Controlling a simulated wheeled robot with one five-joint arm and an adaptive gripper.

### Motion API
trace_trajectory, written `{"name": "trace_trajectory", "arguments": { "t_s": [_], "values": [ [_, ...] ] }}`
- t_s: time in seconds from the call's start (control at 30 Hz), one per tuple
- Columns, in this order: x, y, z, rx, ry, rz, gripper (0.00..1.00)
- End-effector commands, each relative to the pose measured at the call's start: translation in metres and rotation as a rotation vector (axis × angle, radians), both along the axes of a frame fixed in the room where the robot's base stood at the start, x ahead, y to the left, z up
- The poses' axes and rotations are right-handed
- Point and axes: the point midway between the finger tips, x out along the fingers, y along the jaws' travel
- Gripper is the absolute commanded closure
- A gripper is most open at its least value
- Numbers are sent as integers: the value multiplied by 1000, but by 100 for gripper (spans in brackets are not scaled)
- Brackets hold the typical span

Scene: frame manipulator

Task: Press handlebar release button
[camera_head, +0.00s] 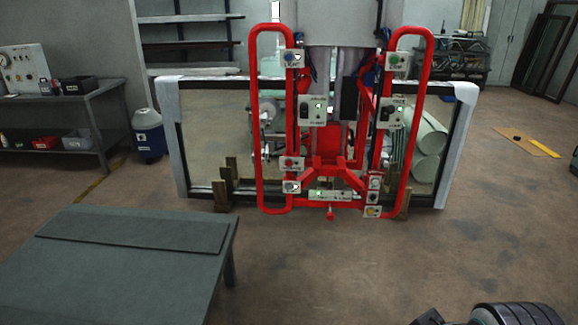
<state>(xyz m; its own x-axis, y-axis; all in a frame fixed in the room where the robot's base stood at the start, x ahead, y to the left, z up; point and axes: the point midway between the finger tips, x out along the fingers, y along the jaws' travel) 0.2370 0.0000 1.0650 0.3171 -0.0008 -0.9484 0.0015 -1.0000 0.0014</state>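A red frame manipulator (325,172) stands in the middle of the camera_head view, with a tall looped handlebar on the left (261,120) and another on the right (414,120). Small control boxes sit along the bars: upper left (293,58), upper right (397,61), middle left (312,110) and middle right (391,112). Lower down are a box with a red button (291,163), a box under it (291,187) and one with an orange-yellow button (372,211). Their labels are too small to read. My gripper's fingers do not show.
A dark framed pane (216,130) stands behind the manipulator on wooden blocks. A grey table (120,270) fills the lower left. A workbench (60,110) and blue bin (149,135) are at the left. Dark parts, seemingly mine, show at the bottom right. Floor between is clear.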

Motion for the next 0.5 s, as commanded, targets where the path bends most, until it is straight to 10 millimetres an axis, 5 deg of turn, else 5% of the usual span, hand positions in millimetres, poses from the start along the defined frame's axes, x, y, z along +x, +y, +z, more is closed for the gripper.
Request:
{"name": "trace_trajectory", "arguments": {
  "t_s": [0.5],
  "values": [
    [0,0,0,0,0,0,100]
  ]
}}
